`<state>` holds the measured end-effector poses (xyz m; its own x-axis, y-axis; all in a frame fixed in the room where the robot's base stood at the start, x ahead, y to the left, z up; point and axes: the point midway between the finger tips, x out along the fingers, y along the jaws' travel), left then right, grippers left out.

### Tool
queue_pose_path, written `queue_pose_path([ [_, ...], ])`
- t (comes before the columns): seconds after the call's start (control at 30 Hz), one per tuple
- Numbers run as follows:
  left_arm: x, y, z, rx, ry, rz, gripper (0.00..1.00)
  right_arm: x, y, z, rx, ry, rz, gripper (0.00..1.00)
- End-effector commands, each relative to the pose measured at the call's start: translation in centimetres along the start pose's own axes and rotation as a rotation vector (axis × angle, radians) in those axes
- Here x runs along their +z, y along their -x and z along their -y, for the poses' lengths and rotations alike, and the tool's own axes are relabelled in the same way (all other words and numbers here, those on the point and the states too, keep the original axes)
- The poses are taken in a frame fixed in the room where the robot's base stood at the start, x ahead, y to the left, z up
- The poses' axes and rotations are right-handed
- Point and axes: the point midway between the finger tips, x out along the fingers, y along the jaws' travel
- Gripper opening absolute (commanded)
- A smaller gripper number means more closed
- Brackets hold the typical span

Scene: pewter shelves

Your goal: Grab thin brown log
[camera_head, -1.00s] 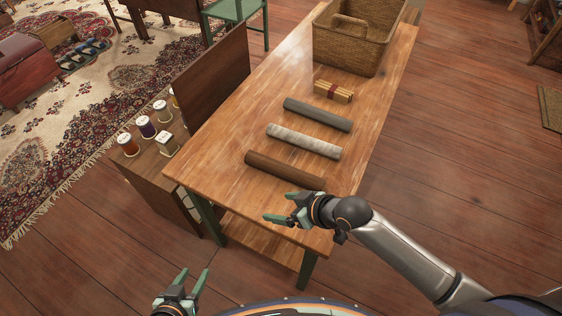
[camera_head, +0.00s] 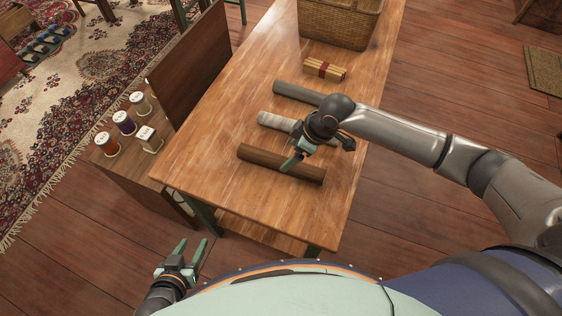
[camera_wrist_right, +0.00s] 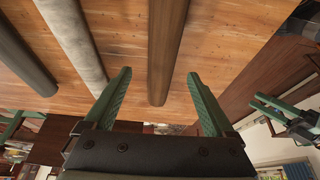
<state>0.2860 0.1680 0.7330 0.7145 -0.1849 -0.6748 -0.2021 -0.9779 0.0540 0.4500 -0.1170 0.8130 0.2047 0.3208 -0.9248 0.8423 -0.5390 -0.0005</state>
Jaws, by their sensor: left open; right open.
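The thin brown log (camera_head: 258,155) lies on the wooden table, nearest the table's front end. My right gripper (camera_head: 293,161) is over the middle of the log and hides part of it. In the right wrist view the brown log (camera_wrist_right: 166,50) runs between the two open fingers of my right gripper (camera_wrist_right: 158,82), and the jaws hold nothing. I cannot tell the exact height of the fingers above the log. My left gripper (camera_head: 193,246) is open and empty, low beside the table's front left.
A pale speckled roll (camera_head: 272,119) and a dark grey roll (camera_head: 292,91) lie behind the log, roughly parallel to it. Beyond are a tied bundle of sticks (camera_head: 325,69) and a wicker basket (camera_head: 340,25). Jars (camera_head: 123,122) stand on a lower cabinet at the left.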

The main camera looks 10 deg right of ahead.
Motion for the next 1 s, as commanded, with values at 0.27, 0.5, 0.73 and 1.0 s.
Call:
queue_pose_path([
  [0.27, 0.1, -0.1, 0.0, 0.0, 0.0, 0.001, 0.5, 0.0, -2.5, 0.2, -0.002, -0.001, -0.001, 0.89],
  [0.5, 0.3, -0.3, 0.0, 0.0, 0.0, 0.0, 0.5, 0.1, -5.8, 0.4, 0.0, 0.0, -0.001, 0.89],
  [0.73, 0.3, -0.3, 0.0, 0.0, -0.001, 0.0, 0.5, 0.1, -6.4, 0.3, 0.001, 0.0, -0.002, 0.89],
  [1.0, 0.3, -0.3, 0.1, 0.0, -0.001, 0.0, 0.5, 0.1, -6.3, 0.3, 0.001, 0.0, -0.002, 0.7],
])
